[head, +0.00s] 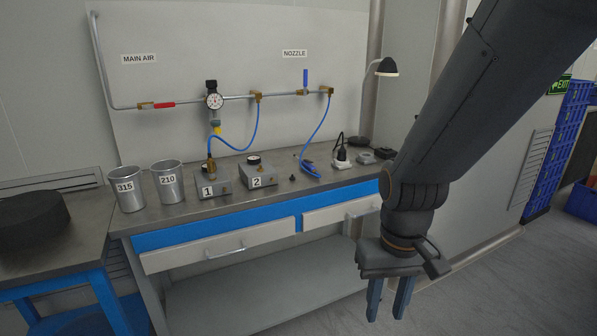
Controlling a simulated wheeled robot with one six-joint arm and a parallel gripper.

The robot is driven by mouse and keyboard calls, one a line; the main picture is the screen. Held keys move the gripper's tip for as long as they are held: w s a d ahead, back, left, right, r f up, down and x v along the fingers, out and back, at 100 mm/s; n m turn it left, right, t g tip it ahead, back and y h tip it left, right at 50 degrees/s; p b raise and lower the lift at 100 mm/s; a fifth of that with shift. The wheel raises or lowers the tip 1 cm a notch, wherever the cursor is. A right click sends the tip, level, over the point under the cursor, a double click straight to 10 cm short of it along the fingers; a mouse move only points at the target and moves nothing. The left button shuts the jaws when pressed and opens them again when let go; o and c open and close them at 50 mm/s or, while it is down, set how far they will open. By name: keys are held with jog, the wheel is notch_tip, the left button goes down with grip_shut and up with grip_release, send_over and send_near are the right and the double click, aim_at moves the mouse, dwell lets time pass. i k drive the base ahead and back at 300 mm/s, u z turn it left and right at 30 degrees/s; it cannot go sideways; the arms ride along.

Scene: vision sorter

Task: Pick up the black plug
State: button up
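A small black piece (292,178), possibly the black plug, sits on the bench top to the right of the box labelled 2. It is too small to make out in detail. Another black plug-like piece (341,152) with a black cord stands at a white socket block (341,163) further right on the bench. My gripper (385,312) hangs in front of the bench's right end, pointing down and well apart from both pieces. Its two blue-grey fingers are apart with nothing between them.
The bench (240,200) carries silver cups labelled 315 (131,190) and 210 (168,184), box 1 (212,184), box 2 (258,172) and blue hoses (313,140). A lamp (386,68) overhangs its right end.

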aim_at(341, 155)
jog(key=u, duration=0.25)
jog(key=k, duration=0.55)
jog(key=z, duration=0.75)
jog(key=i, duration=1.4)
jog(key=u, duration=0.75)
jog(key=i, duration=0.55)
jog(key=u, duration=0.55)
